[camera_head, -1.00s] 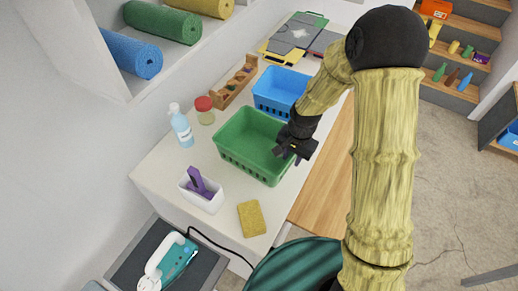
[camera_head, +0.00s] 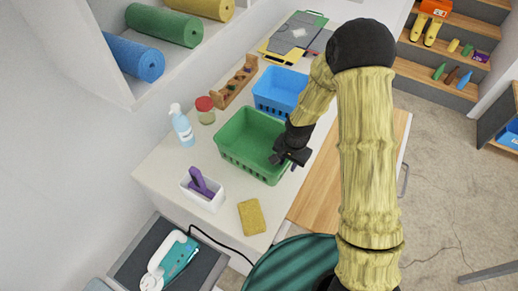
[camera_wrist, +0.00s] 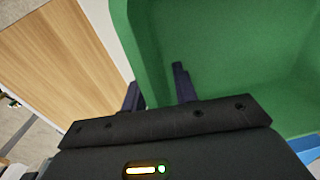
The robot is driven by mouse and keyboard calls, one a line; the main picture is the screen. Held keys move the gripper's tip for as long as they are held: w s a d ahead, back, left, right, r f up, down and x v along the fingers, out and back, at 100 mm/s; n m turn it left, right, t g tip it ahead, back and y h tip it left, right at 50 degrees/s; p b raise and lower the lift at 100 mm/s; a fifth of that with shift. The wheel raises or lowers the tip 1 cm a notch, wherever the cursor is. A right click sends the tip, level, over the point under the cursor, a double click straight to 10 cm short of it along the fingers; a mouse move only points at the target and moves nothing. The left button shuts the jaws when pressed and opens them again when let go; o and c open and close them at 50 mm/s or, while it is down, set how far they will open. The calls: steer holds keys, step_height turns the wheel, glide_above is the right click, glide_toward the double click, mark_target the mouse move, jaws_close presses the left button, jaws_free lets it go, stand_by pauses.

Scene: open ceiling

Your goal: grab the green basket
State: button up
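The green basket (camera_head: 235,158) stands empty on the white counter, in front of the blue basket. My gripper (camera_head: 284,163) is at its right-hand wall, pointing down. In the wrist view my gripper (camera_wrist: 158,90) has its two fingers apart. One finger shows over the inside of the green basket (camera_wrist: 235,50) and the other shows just outside its wall. The wall lies between them, and the fingers do not look clamped on it. The lower fingertips are partly hidden in the head view.
A blue basket (camera_head: 278,92) stands right behind. A soap bottle (camera_head: 182,125), a red-lidded jar (camera_head: 205,110), a white holder (camera_head: 204,190) and a yellow sponge (camera_head: 251,217) are around it on the counter (camera_head: 160,170). A wooden surface (camera_head: 335,172) is at the right.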

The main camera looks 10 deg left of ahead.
jaws_close()
steer(key=shift+r, duration=0.15)
step_height(320, 180, up, 10)
steer(key=shift+f+b, duration=0.1)
steer(key=shift+b, duration=1)
